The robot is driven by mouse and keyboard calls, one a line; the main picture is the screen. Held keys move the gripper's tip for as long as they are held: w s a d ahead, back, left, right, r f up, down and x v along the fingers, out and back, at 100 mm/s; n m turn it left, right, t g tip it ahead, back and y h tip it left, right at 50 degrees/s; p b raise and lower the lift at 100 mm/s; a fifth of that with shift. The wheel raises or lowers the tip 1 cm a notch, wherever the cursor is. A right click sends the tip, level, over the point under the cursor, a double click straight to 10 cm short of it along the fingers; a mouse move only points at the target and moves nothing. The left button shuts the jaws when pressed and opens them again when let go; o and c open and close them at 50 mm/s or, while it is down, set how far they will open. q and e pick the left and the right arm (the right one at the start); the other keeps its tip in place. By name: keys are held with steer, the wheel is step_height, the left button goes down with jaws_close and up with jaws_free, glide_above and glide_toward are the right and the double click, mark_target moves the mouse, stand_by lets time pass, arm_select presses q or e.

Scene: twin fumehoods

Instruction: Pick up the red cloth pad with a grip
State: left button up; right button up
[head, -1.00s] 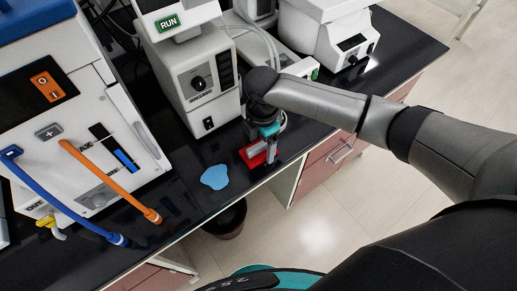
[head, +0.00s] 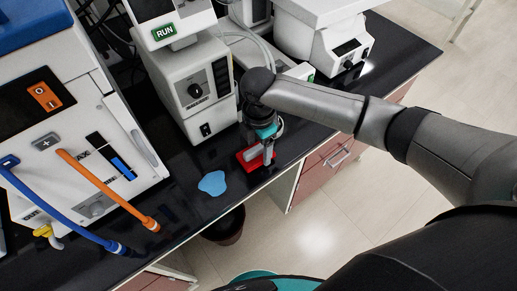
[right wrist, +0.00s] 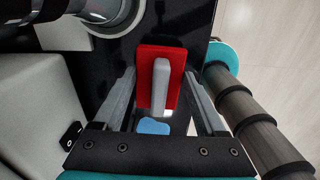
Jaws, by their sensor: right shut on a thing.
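The red cloth pad (head: 247,156) lies by the front edge of the black counter, under my right gripper (head: 268,154). In the right wrist view the pad (right wrist: 145,75) is a red rectangle with a long pale grey grip (right wrist: 161,85) standing along its middle. In the head view the fingers hide most of the grip. I cannot tell any gap between pad and counter. My left gripper is not in view.
A blue puddle-like patch (head: 212,183) lies on the counter (head: 190,212) left of the pad. A white instrument with a dial (head: 196,88) stands close behind the gripper. Blue and orange hoses (head: 105,187) hang at left. Open floor (head: 310,225) lies beyond the counter edge.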

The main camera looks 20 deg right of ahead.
mark_target(259, 146)
step_height(259, 146, up, 19)
steer(key=p, duration=0.2)
steer(key=shift+f, duration=0.1)
